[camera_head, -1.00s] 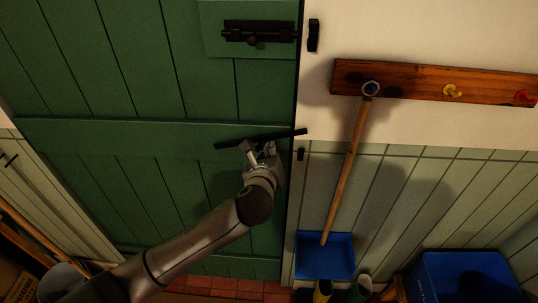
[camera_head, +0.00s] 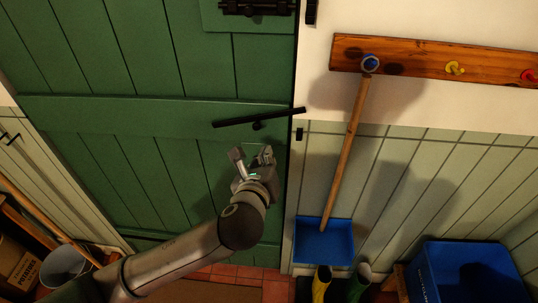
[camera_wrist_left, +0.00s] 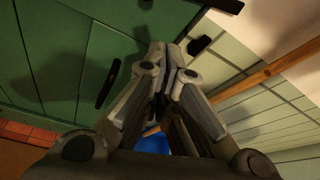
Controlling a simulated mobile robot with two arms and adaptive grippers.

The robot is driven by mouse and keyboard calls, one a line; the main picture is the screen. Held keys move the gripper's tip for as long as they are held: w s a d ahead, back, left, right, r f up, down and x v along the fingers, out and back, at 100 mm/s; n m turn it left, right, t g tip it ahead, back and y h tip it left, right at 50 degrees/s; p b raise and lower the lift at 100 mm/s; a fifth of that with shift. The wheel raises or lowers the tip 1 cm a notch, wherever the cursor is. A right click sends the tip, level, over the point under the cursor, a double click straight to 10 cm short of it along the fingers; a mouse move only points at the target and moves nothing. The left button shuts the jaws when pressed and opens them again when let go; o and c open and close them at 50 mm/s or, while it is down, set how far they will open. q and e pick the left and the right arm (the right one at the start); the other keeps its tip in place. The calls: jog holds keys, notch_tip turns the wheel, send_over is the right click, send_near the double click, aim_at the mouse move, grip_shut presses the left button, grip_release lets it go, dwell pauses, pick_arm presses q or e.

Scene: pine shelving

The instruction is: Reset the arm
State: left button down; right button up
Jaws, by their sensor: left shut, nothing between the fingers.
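My left arm reaches in from the lower left in the head view. Its left gripper (camera_head: 252,158) is in front of the green door (camera_head: 150,160), below the black latch bar (camera_head: 258,118) and apart from it. The bar lies slightly tilted across the door near its right edge. In the left wrist view the gripper's fingers (camera_wrist_left: 167,65) come together with nothing held between them. My right gripper is not in view.
A black bolt (camera_head: 257,6) sits higher on the door. To the right, a blue shovel (camera_head: 324,241) with a wooden handle hangs from a peg rail (camera_head: 425,60). A blue crate (camera_head: 470,270) and boots (camera_head: 321,284) stand below. A grey bucket (camera_head: 63,267) is at lower left.

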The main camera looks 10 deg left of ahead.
pick_arm(q)
jog(key=shift+a, duration=0.2)
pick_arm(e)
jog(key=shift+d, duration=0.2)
pick_arm(q)
jog(key=shift+d+f, duration=0.1)
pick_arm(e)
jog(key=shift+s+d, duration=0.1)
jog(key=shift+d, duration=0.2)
